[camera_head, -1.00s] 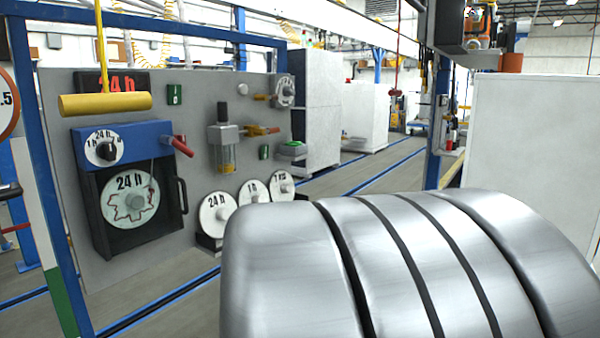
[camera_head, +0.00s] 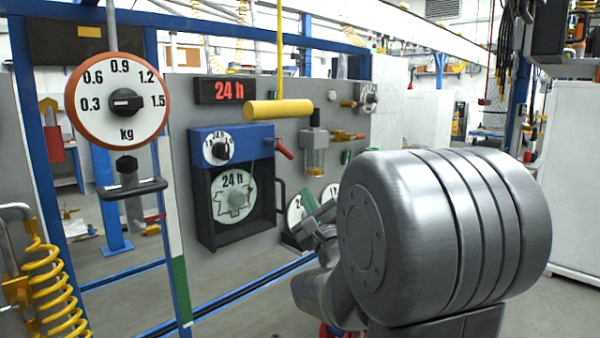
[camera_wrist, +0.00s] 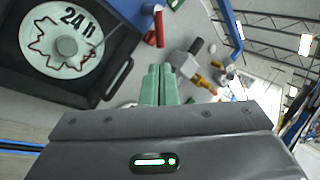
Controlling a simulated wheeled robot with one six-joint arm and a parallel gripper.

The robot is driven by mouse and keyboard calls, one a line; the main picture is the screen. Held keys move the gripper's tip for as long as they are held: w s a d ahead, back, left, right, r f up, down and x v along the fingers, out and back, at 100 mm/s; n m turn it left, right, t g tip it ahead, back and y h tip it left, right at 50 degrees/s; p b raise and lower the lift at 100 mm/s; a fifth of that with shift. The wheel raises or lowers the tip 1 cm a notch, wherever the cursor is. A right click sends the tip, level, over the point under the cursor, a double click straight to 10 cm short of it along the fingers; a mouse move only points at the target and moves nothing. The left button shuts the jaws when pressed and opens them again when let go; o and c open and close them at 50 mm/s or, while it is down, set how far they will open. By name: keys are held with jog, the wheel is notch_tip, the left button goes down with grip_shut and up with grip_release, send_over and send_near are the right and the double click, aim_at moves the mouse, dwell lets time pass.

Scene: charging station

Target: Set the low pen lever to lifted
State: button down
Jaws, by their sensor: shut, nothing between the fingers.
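The chart recorder has a blue top (camera_head: 230,143) with a small dial, and a black-framed lower part holding a white 24 h disc (camera_head: 234,195). A red lever (camera_head: 284,150) sticks out from its right side, tilted down to the right; it looks like the pen lever, though no label shows. In the wrist view the red lever (camera_wrist: 159,28) is at the top, beyond my fingertips and apart from them. The disc (camera_wrist: 62,40) is at the upper left. My gripper (camera_wrist: 160,72) is shut and empty, green fingers together. In the head view it is partly hidden behind my arm.
A yellow bar (camera_head: 278,109) hangs in front of the panel above the recorder. A black handle (camera_head: 280,195) is at its right edge. An oiler with brass fittings (camera_head: 315,150) is further right.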

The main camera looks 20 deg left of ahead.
aim_at(289, 153)
jog(key=p+x, duration=0.5)
jog(key=x, duration=0.8)
jog(key=shift+w+a+r, duration=0.1)
jog(key=shift+w+a, duration=0.1)
jog(key=shift+w, duration=0.05)
jog(key=shift+n+b, duration=0.3)
jog(key=shift+b, duration=0.4)
jog(key=shift+w+d+n+g+y+b, duration=0.1)
jog(key=shift+w+n+g+y+b, duration=0.1)
jog(key=shift+n+y+b, duration=0.4)
jog(key=shift+w+d+n+g+y+b, duration=0.15)
jog(key=shift+n+b, duration=0.25)
jog(key=shift+b, duration=0.4)
jog(key=n+g+y+b, duration=0.1)
jog(key=n, duration=0.2)
jog(key=w+r+n+g+y+b, duration=0.1)
jog(key=n+g+y, duration=0.1)
jog(key=n, duration=0.1)
jog(key=r+n+g+y+b, duration=0.1)
jog(key=n+g+b, duration=0.1)
jog(key=n, duration=0.1)
jog(key=shift+w+d+r+y, duration=0.1)
jog(key=shift+w+d+y, duration=0.15)
jog(key=shift+y, duration=0.1)
jog(key=shift+r, duration=0.1)
